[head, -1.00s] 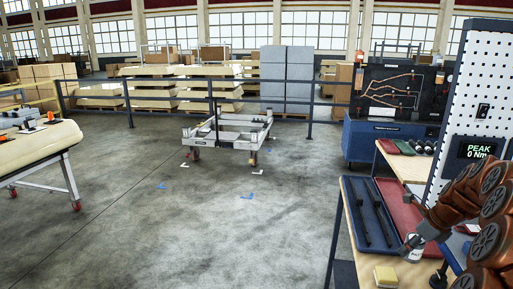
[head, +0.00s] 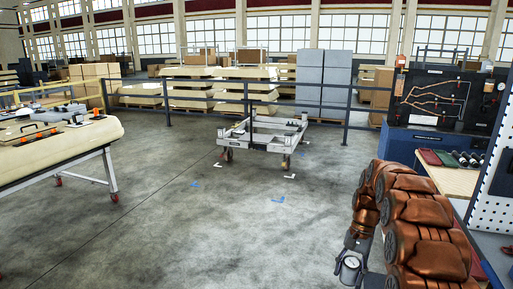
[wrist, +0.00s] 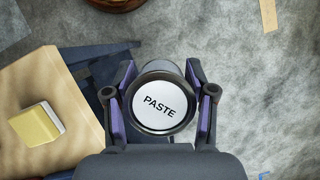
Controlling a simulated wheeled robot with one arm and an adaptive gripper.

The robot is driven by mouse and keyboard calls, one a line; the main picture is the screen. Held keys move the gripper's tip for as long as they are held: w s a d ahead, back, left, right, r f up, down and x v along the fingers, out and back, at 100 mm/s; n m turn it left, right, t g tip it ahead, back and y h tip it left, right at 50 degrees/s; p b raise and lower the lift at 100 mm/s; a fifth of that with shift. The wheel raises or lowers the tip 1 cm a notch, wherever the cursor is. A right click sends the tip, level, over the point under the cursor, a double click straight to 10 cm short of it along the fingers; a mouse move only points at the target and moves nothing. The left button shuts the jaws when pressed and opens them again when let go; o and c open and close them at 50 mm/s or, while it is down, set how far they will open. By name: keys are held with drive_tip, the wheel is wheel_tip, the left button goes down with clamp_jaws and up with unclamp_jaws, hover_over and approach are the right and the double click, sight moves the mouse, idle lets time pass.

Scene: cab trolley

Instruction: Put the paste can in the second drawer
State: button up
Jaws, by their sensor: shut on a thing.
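The paste can (wrist: 160,103) has a white round lid marked PASTE and a dark rim. In the wrist view it sits between the two purple-padded fingers of my gripper (wrist: 160,112), which is shut on it. In the head view the can (head: 350,264) shows as a small pale round face at the end of my arm, low right of centre. My gripper (head: 352,256) there holds it over the floor side of the bench. The second drawer cannot be made out in either view.
A wooden bench (wrist: 50,115) with a yellow block (wrist: 37,124) lies left in the wrist view. A grey wheeled trolley (head: 262,138) stands mid-floor. A table with a cream panel (head: 60,150) is at left, a blue cabinet (head: 420,142) at right. Open floor lies between.

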drive_tip(key=s+a+f+n+h, duration=0.1)
drive_tip(key=a+n+h, duration=0.1)
drive_tip(key=a+n, duration=0.5)
drive_tip(key=shift+a+f+n+g+h, duration=0.3)
drive_tip(key=shift+a+f+g+h, duration=0.1)
drive_tip(key=shift+a, duration=0.5)
